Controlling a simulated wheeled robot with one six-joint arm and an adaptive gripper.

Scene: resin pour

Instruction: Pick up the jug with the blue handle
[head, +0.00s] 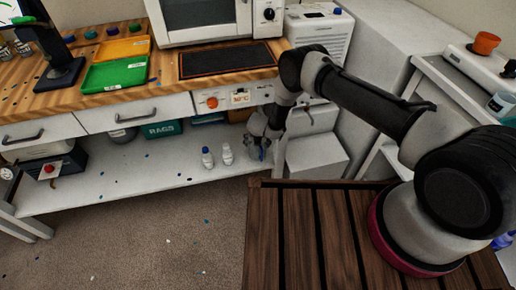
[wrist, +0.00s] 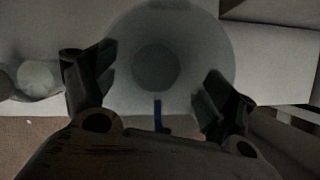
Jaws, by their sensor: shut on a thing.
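The jug is a pale, translucent, round vessel (wrist: 200,50), seen from above in the wrist view, with a blue handle (wrist: 158,116) on its near side. My gripper (wrist: 158,98) has one finger on each side of the jug and is shut on it. In the head view my gripper (head: 262,134) reaches down to the lower shelf under the bench. The jug (head: 257,152) shows there only as a small patch below the fingers, largely hidden by them. I cannot tell whether its base touches the shelf.
Two small bottles, one with a blue cap (head: 207,158) and one white (head: 227,154), stand on the lower shelf (head: 130,182) just left of my gripper. The bench drawers (head: 140,113) overhang the shelf. A white cabinet (head: 316,155) stands close on the right.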

